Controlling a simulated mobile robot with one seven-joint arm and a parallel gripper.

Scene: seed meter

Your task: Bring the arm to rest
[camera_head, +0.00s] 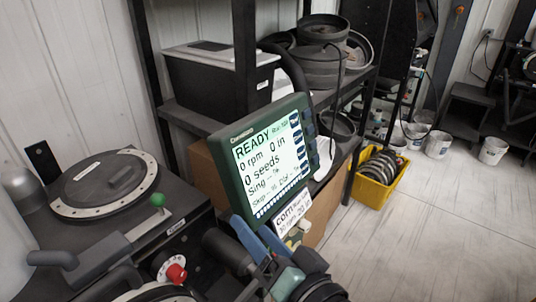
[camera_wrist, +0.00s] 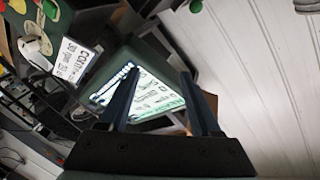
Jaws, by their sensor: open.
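My gripper (camera_wrist: 158,74) shows in the wrist view with its two dark blue fingers spread apart. It is open and nothing is held between the fingers. Beyond the fingers, the green-framed monitor (camera_wrist: 150,95) appears turned over; the distance to it is hard to tell. In the head view the monitor (camera_head: 268,160) reads READY, 0 rpm and 0 seeds.
A white printed card (camera_head: 293,220) sits below the monitor. At left stands a dark bench unit with a round plate (camera_head: 105,183), a green knob (camera_head: 158,200) and a red knob (camera_head: 176,273). A yellow crate (camera_head: 370,195) and white buckets (camera_head: 438,145) stand on the floor.

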